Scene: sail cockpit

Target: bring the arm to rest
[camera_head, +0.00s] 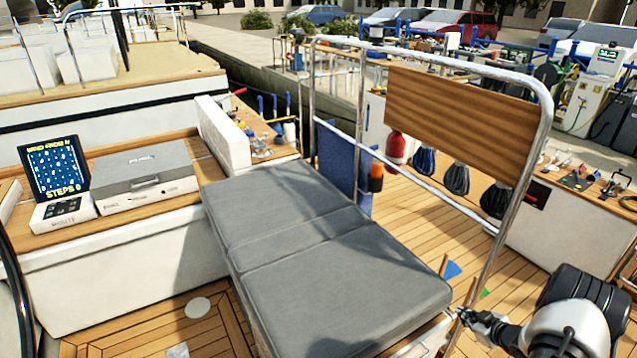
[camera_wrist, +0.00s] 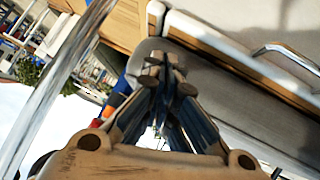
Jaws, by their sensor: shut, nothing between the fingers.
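My gripper (camera_head: 468,315) is at the lower right of the head view, at the end of my black and white arm. It is beside the near right corner of the grey cushioned bench (camera_head: 330,260), close to the steel rail. In the wrist view my gripper (camera_wrist: 165,62) points away from the camera with its fingertips together and nothing between them. The grey cushion (camera_wrist: 250,95) lies beyond and to the right of the fingers there. I cannot tell whether the fingers touch it.
A steel rail frame (camera_head: 510,215) with a wooden board (camera_head: 460,115) stands right beside my arm. A grey-lidded box (camera_head: 145,175) and a small screen device (camera_head: 55,170) sit on the left ledge. The wooden deck (camera_head: 425,210) behind the rail is partly clear.

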